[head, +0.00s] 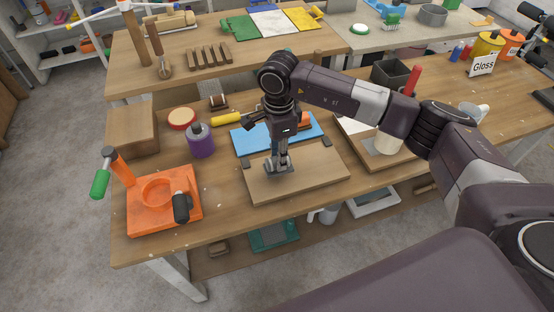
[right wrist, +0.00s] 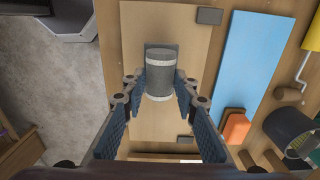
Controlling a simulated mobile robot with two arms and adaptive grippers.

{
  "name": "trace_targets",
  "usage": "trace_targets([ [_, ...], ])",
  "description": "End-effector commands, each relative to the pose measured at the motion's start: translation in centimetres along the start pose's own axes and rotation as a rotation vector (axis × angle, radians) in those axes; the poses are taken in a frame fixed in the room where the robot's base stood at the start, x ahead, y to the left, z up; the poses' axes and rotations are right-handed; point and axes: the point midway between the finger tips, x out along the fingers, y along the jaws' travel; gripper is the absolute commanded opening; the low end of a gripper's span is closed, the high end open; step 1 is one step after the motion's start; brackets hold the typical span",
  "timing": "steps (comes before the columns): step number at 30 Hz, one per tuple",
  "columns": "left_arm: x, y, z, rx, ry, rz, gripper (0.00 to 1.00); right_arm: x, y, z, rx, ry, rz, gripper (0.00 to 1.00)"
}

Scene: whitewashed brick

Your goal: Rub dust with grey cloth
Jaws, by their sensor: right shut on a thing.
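My right gripper (head: 281,164) reaches down over a light wooden board (head: 315,178) on the workbench. In the right wrist view, its two fingers (right wrist: 161,84) are shut on a grey roll with pale bands, which looks like the grey cloth (right wrist: 160,75). The cloth is in front of the board (right wrist: 195,40); whether it touches the board I cannot tell. In the head view the gripper mostly hides the cloth. I cannot make out dust on the board. My left gripper is not in view.
A blue mat (head: 250,138) lies behind the board. A purple pot (head: 200,141), an orange fixture (head: 165,202) and a wooden box (head: 132,129) stand to the left.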

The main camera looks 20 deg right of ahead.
Motion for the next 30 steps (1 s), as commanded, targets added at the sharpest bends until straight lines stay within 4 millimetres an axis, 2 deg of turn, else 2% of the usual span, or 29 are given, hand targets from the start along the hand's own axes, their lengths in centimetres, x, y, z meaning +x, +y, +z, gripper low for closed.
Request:
trace_targets([
  [3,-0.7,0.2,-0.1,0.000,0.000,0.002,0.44,-1.5,-0.2,-0.1,0.003,-0.001,-0.003,0.08],
  [14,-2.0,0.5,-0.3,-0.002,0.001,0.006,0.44,-4.5,-0.4,-0.4,0.008,-0.002,-0.004,0.08],
  [30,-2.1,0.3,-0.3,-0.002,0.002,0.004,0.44,-4.8,-0.4,-0.4,0.009,-0.001,-0.002,0.08],
])
